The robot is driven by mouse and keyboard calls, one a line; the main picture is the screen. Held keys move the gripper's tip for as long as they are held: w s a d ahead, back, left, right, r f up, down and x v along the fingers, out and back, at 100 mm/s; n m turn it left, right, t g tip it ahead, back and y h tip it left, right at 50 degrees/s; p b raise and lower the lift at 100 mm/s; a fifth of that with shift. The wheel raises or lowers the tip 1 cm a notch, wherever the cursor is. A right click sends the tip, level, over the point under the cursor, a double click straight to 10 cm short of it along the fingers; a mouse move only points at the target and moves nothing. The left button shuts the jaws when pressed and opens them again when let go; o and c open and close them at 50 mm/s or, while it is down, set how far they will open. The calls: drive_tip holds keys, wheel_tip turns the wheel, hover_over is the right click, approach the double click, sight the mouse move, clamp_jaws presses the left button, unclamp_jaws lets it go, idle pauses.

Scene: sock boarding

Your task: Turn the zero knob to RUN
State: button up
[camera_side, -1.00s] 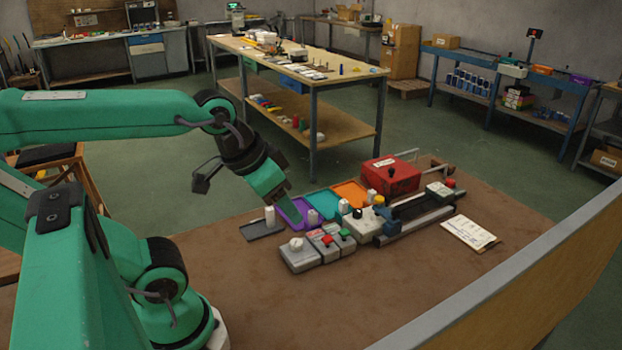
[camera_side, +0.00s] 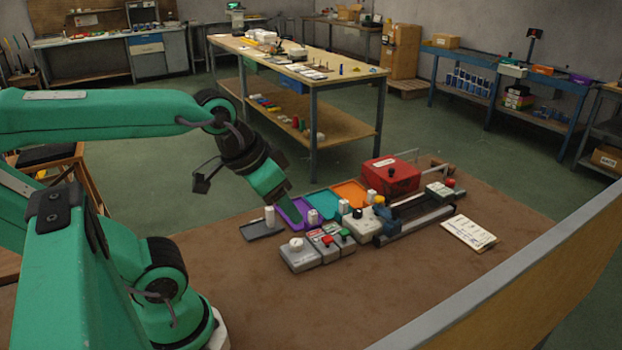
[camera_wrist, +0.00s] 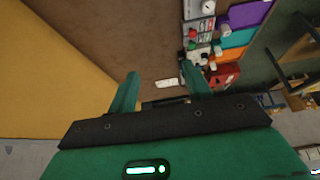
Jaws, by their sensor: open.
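Several knobs show, but no label I can read tells which is the zero knob or where RUN is. A white knob (camera_side: 296,243) sits on a light grey box (camera_side: 301,260) at the front left of the group; it also shows at the top of the wrist view (camera_wrist: 207,7). A black knob (camera_side: 357,213) is on a pale box behind it. Another dark knob (camera_side: 390,171) is on the red box (camera_side: 403,181). My gripper (camera_side: 290,214) hangs over the purple tray, apart from the knobs. In the wrist view my gripper (camera_wrist: 160,84) has its fingers apart, with nothing between them.
Purple (camera_side: 284,205), teal (camera_side: 317,197) and orange (camera_side: 347,187) trays lie behind the boxes. Small boxes with a red button (camera_side: 327,239) and a green button (camera_side: 345,233) stand beside the white-knob box. A clipboard (camera_side: 470,233) lies right. The front brown tabletop (camera_side: 400,290) is clear.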

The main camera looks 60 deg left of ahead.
drive_tip(key=m+g, duration=0.6)
drive_tip(key=m, duration=0.3)
hover_over(296, 241)
wheel_tip(296, 241, down, 13)
drive_tip(key=shift+d+f, duration=0.15)
drive_tip(key=shift+f, duration=0.3)
drive_tip(key=shift+f, duration=0.15)
drive_tip(key=shift+f, duration=3.75)
drive_tip(key=c, duration=1)
